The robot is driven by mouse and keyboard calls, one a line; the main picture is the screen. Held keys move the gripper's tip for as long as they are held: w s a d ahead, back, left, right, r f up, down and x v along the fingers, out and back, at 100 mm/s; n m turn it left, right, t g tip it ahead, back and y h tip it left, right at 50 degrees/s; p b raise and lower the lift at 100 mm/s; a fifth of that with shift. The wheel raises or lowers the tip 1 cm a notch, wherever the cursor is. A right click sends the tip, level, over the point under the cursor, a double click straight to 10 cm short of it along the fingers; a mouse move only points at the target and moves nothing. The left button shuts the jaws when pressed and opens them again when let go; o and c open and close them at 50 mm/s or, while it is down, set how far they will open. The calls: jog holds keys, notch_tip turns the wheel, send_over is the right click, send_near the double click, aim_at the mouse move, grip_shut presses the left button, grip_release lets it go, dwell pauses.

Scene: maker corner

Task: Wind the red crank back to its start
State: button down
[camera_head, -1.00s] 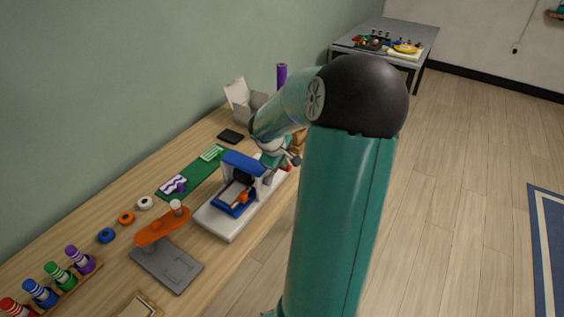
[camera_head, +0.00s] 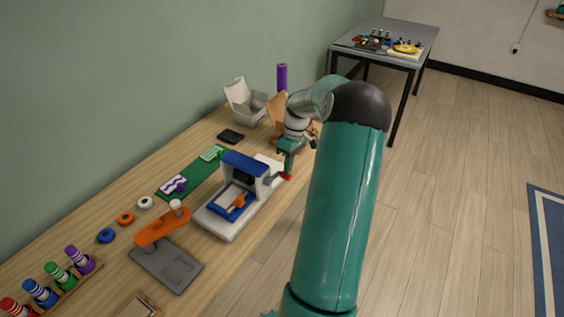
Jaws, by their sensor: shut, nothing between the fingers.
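The red crank (camera_head: 286,176) shows as a small red piece at the right side of a blue, white and grey machine (camera_head: 245,162) on a white base (camera_head: 214,222). A dark bar seems to run from the machine to it. My gripper (camera_head: 286,167) points down at the crank, its fingers shut and empty. Its tips overlap the crank's top in this view; I cannot tell whether they touch. An orange piece (camera_head: 237,202) lies in the machine's blue frame.
The wooden bench (camera_head: 85,225) also holds an orange lever device (camera_head: 162,226) on a grey plate, a green mat (camera_head: 205,168), a black box (camera_head: 230,136), an open white box (camera_head: 246,105) and a purple cylinder (camera_head: 282,77). Open floor lies to the right.

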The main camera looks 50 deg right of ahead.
jog(key=f+y, duration=0.2)
jog(key=y, duration=0.1)
jog(key=f+y, duration=0.1)
jog(key=shift+d+f+y, duration=0.25)
jog(key=shift+y, duration=0.15)
jog(key=shift+a+f, duration=0.1)
jog(key=shift+f, duration=0.3)
jog(key=shift+r, duration=0.1)
